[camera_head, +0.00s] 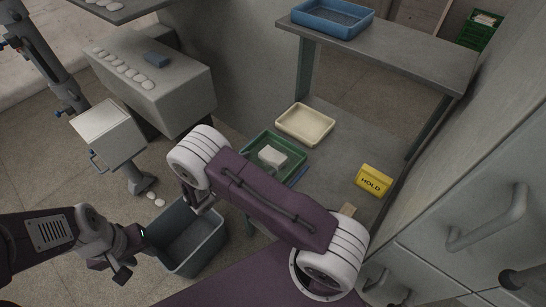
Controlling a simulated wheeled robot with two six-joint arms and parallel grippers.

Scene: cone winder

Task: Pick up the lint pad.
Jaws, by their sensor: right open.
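No item is marked as the lint pad. The forearm partly hides the tray's near side. My left gripper (128,263) is at lower left, apart from both items; its jaw state is unclear.
The grey bin (208,250) stands on the floor. A cream tray (305,124) and a yellow HOLD block (374,180) are on the low bench. A blue tray (333,17) is on the upper shelf. Grey cabinets (480,190) close off the right.

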